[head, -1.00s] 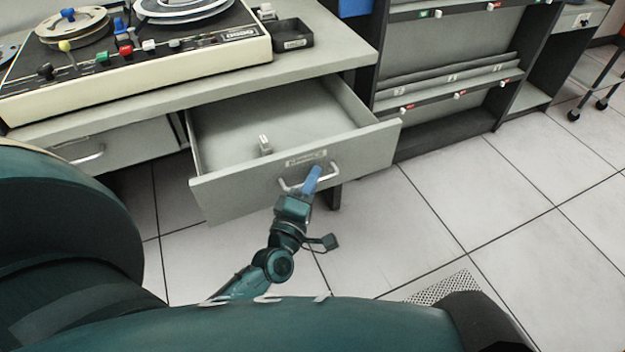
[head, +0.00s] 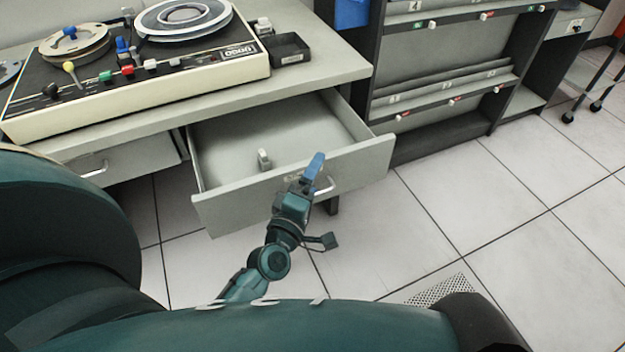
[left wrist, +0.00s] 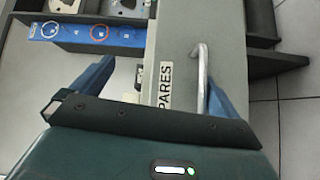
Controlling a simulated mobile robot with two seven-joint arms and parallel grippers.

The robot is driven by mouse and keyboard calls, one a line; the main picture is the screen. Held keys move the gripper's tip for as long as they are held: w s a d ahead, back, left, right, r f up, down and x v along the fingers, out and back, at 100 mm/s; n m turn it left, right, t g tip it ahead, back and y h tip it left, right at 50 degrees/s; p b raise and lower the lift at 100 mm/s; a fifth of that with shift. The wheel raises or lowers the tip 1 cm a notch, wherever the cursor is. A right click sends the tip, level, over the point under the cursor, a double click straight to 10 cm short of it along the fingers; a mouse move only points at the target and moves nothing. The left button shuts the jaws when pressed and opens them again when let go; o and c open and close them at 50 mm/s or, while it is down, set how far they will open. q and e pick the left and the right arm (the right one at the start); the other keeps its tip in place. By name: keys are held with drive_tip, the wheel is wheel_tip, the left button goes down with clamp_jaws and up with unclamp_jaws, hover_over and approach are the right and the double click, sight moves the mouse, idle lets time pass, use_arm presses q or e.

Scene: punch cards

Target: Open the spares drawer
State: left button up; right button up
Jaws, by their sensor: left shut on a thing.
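The spares drawer (head: 235,200) is pulled well out from under the desk, and its inside shows. Its front, with a white label reading "SPARES" in part (left wrist: 165,87), fills the middle of the left wrist view. The pale bar handle (head: 325,187) also shows in the left wrist view (left wrist: 202,70). In the left wrist view the fingers show on either side of the label and handle, the right one close against the bar. My right gripper is not in view.
A small pale object (head: 264,159) lies in the drawer. A tape machine (head: 140,75) and a black tray (head: 290,48) stand on the desk (head: 345,68). A closed drawer (head: 110,160) is at left, a dark rack (head: 440,130) at right. The tiled floor in front is clear.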

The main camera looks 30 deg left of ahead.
use_arm(q)
drive_tip(key=shift+w+a+r, duration=0.1)
drive_tip(key=shift+a+r, duration=0.1)
drive_tip(key=shift+r, duration=0.25)
drive_tip(key=shift+c, duration=0.6)
drive_tip(key=shift+s+d+f+b, duration=0.15)
drive_tip(key=shift+s+f, duration=0.1)
drive_tip(key=shift+s, duration=1.65)
drive_tip(key=shift+s+d+f+b, duration=0.2)
drive_tip(key=shift+s+f, duration=0.1)
drive_tip(key=shift+s, duration=1.55)
drive_tip(key=shift+s+d+f+b, duration=0.15)
drive_tip(key=shift+s+f, duration=0.1)
drive_tip(key=shift+s, duration=1.65)
drive_tip(key=c, duration=0.6)
drive_tip(key=shift+s, duration=0.3)
drive_tip(key=shift+c, duration=0.4)
drive_tip(key=shift+s+d, duration=0.1)
drive_tip(key=shift+s, duration=0.25)
drive_tip(key=c, duration=0.6)
drive_tip(key=shift+s+d+f, duration=0.1)
drive_tip(key=shift+s+f, duration=0.1)
drive_tip(key=shift+s, duration=0.55)
drive_tip(key=shift+s+d+f, duration=0.1)
drive_tip(key=shift+s+f, duration=0.1)
drive_tip(key=shift+s, duration=0.55)
